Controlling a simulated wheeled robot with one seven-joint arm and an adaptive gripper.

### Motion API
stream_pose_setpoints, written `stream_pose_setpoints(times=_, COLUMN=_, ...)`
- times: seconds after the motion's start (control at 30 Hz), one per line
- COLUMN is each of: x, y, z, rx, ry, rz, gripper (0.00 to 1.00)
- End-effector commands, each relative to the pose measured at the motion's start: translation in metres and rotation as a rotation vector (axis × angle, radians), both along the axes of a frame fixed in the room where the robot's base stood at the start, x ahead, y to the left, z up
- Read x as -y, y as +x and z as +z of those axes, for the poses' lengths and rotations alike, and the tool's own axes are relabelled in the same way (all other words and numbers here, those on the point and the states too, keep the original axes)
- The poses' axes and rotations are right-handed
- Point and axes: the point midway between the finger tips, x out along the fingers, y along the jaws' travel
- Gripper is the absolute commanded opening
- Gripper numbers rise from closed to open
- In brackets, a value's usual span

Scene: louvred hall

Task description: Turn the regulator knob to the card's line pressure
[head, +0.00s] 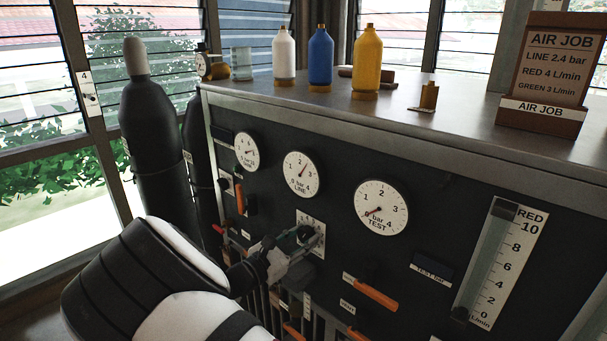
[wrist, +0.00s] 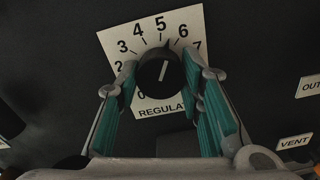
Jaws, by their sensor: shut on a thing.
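The black regulator knob (wrist: 160,72) sits on a white numbered plate (wrist: 118,38) in the wrist view. Its white line leans slightly right of straight up, between 5 and 6. My gripper (wrist: 161,76) is shut on the knob, one finger on each side. In the head view my gripper (head: 305,240) partly hides the knob and its plate. The card (head: 555,65) reads AIR JOB, LINE 2.4 bar, RED 4 L/min, GREEN 3 L/min. On the LINE gauge (head: 303,175) the needle stands a little past 2.
The TEST gauge (head: 381,208) reads near 0. An orange-handled valve (head: 372,292) sits below it, and a RED flow tube (head: 490,255) is at right. White (head: 284,55), blue (head: 320,60) and yellow (head: 367,62) bottles stand on top. Dark cylinders (head: 155,140) stand at left.

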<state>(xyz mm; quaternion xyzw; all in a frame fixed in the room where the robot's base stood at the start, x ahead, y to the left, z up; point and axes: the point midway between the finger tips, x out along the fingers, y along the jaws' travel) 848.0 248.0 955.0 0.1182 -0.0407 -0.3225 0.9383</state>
Motion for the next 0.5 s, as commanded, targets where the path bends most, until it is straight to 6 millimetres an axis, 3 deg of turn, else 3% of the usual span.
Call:
stream_pose_setpoints(times=0.07, x=0.0003, y=-0.0002, z=-0.0003, rx=0.000, ry=0.000, rz=-0.001, gripper=0.00)
stream_pose_setpoints(times=0.1, x=0.0003, y=-0.0002, z=-0.0003, rx=0.000, ry=0.000, rz=-0.001, gripper=0.36)
stream_pose_setpoints(times=0.2, x=0.0003, y=-0.0002, z=-0.0003, rx=0.000, ry=0.000, rz=-0.001, gripper=0.58)
stream_pose_setpoints(times=0.5, x=-0.0002, y=-0.0004, z=-0.0001, rx=0.000, ry=0.000, rz=0.000, gripper=0.58)
